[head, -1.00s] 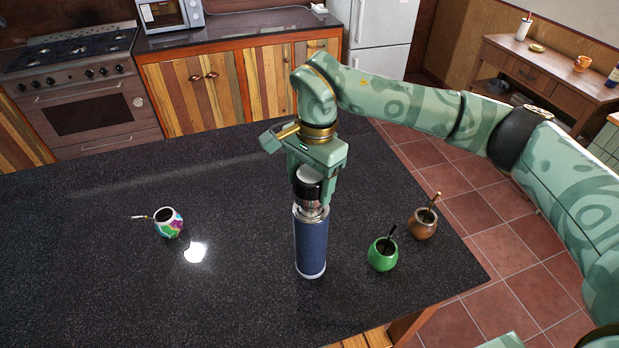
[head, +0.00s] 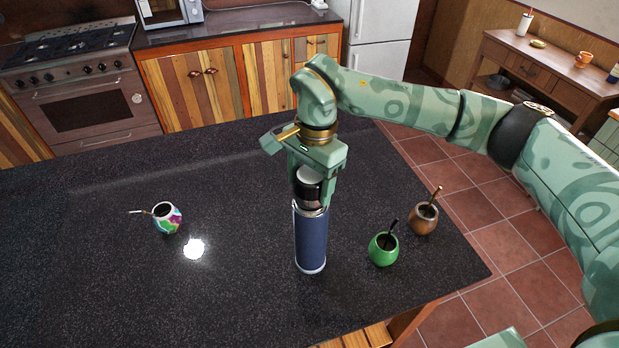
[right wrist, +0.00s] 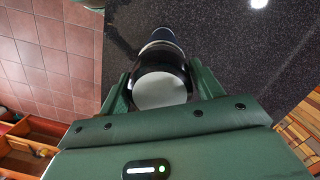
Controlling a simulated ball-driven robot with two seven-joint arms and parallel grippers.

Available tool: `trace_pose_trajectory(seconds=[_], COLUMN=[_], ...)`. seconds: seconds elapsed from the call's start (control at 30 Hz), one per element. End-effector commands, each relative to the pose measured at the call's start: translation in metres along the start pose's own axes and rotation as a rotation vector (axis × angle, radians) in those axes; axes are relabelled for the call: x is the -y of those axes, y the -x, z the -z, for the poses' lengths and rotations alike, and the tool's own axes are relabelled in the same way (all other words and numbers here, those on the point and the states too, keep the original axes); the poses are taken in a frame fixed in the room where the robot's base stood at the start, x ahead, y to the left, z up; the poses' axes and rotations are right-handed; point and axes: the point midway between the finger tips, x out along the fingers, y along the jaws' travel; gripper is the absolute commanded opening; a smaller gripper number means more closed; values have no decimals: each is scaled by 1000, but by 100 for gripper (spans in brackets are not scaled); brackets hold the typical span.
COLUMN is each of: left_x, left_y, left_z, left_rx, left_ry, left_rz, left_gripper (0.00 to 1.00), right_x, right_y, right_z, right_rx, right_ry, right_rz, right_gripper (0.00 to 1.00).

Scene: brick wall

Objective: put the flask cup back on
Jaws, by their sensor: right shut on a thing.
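The blue flask (head: 311,240) stands upright on the dark counter near its front edge. My right gripper (head: 311,196) is above it, pointing down, shut on the flask cup (head: 308,180), which is black with a pale silver end. The cup is right at the top of the flask, in line with it; the fingers partly hide where they meet, so I cannot tell whether it is fully seated. In the right wrist view the cup (right wrist: 160,88) sits between both fingers, with the blue flask (right wrist: 163,34) beyond it. My left gripper is not in view.
A green mate gourd (head: 383,249) and a brown one (head: 424,217) stand close on the right of the flask, each with a straw. A colourful gourd (head: 167,218) is at the left. The counter (head: 230,290) between is clear.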

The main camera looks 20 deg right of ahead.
Motion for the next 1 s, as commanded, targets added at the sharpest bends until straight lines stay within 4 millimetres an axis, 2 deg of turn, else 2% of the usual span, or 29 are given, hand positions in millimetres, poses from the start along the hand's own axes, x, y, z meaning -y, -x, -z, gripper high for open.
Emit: trace_pose_trajectory(seconds=[1.0], left_x=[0], left_y=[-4], left_z=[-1], left_rx=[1], left_ry=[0], left_rz=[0], left_gripper=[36], right_x=[0], right_y=[-9], right_z=[1], right_rx=[0], right_ry=[-1], right_rz=[0], right_gripper=[42])
